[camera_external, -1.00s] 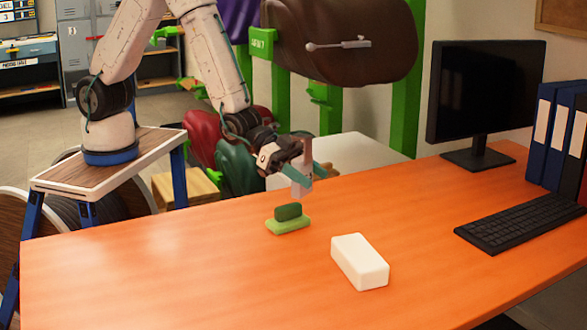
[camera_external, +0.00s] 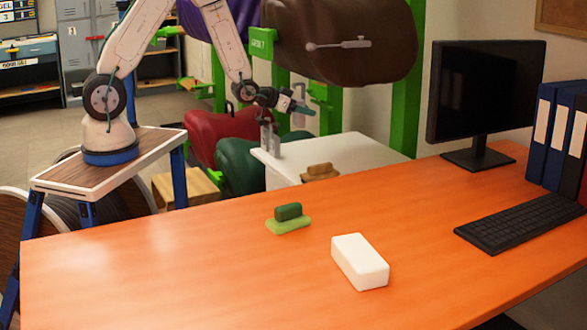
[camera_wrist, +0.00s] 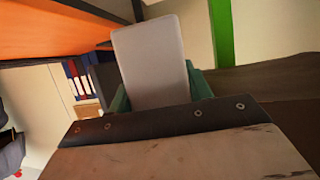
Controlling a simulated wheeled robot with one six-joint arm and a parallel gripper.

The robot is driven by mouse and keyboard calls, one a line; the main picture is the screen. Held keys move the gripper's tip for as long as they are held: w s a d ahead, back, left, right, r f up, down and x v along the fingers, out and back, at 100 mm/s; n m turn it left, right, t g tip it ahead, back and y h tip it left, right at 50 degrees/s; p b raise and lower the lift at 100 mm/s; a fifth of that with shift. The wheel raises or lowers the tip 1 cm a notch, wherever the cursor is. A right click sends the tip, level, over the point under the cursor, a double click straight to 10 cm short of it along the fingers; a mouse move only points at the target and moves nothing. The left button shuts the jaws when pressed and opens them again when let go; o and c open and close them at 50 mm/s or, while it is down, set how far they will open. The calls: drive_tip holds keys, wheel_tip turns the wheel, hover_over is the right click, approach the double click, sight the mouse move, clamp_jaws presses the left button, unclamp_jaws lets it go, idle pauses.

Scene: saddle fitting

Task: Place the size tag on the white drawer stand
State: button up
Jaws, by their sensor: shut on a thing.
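My gripper (camera_external: 298,106) is raised above the back left of the white drawer stand (camera_external: 355,153), behind the orange table. In the wrist view, its teal fingers are shut on a plain pale grey slab, the size tag (camera_wrist: 152,60). No writing shows on the face I see. In the external view the tag is small and hard to make out, and it is clear of the stand's top. The stand's top is largely bare, and the table hides its lower part.
A grey upright piece (camera_external: 269,138) shows at the stand's left corner. A brown block (camera_external: 319,172) is at its front edge. The orange table (camera_external: 180,270) holds a green block (camera_external: 288,212), a white block (camera_external: 360,261), a keyboard (camera_external: 520,222) and a monitor (camera_external: 487,100). Saddles hang behind.

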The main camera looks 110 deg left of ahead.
drive_tip(key=s+a+n+g+y, duration=0.25)
drive_tip(key=s+a, duration=0.55)
drive_tip(key=s, duration=0.5)
drive_tip(key=s+a+n+g+y, duration=0.2)
drive_tip(key=s+a+n+g, duration=0.15)
drive_tip(key=s+a, duration=0.65)
wheel_tip(320, 180, down, 20)
drive_tip(key=s+d+r, duration=0.1)
drive_tip(key=s, duration=0.2)
drive_tip(key=w+a, duration=0.3)
drive_tip(key=w+a+f, duration=0.1)
drive_tip(key=w+a, duration=0.3)
drive_tip(key=w+a+f, duration=0.1)
drive_tip(key=w+a, duration=0.3)
drive_tip(key=shift+a+f, duration=0.1)
drive_tip(key=shift+a, duration=0.15)
drive_tip(key=shift+f, duration=1.75)
drive_tip(key=shift+f, duration=0.15)
drive_tip(key=o, duration=0.7)
drive_tip(key=shift+o, duration=0.2)
